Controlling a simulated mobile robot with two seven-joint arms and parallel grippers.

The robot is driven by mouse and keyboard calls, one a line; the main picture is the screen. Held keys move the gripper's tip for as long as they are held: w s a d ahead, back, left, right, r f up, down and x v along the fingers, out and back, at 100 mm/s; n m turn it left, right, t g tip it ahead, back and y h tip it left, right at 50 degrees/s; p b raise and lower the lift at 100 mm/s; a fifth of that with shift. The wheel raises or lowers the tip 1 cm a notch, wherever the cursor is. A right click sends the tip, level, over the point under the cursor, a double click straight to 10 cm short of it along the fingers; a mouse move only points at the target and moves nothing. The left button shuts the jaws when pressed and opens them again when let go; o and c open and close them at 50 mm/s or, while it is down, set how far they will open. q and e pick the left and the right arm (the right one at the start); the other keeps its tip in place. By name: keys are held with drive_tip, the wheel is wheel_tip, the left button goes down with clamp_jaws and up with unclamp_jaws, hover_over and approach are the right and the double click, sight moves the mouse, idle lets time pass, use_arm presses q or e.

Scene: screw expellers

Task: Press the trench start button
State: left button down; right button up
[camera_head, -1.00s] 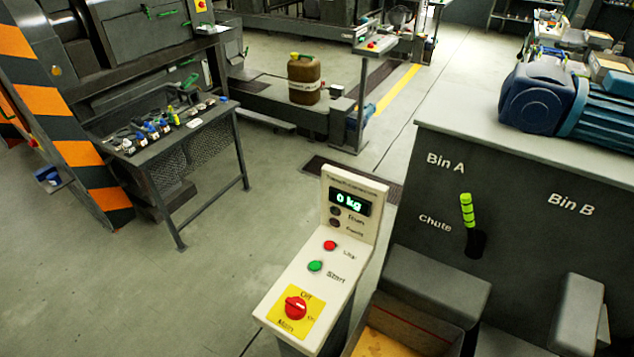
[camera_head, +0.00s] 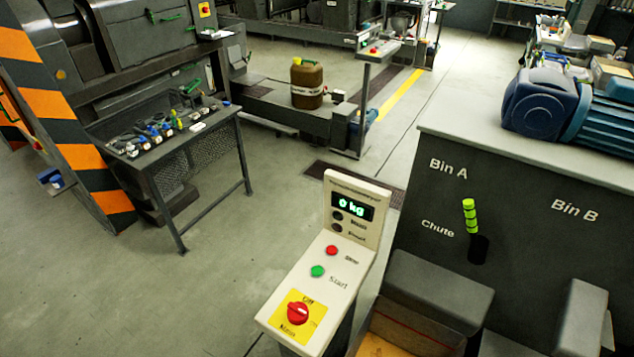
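A white control pedestal (camera_head: 290,290) stands at the lower middle of the head view. Its sloped panel carries a green button (camera_head: 317,271) labelled Start, a red button (camera_head: 331,250) above it, and a red rotary switch (camera_head: 298,312) on a yellow plate. Its upright display (camera_head: 352,206) reads 0 kg. The small label above the display is too blurred to read, so I cannot tell whether this is the trench panel. A second pedestal (camera_head: 379,50) with small buttons stands farther back. Neither of my grippers is in view.
A dark cabinet marked Bin A and Bin B (camera_head: 520,215) with a green-handled chute lever (camera_head: 469,218) fills the right. A tool table (camera_head: 190,135) stands left, near an orange-striped post (camera_head: 62,130). A brown canister (camera_head: 307,85) sits behind. The floor (camera_head: 235,240) between is open.

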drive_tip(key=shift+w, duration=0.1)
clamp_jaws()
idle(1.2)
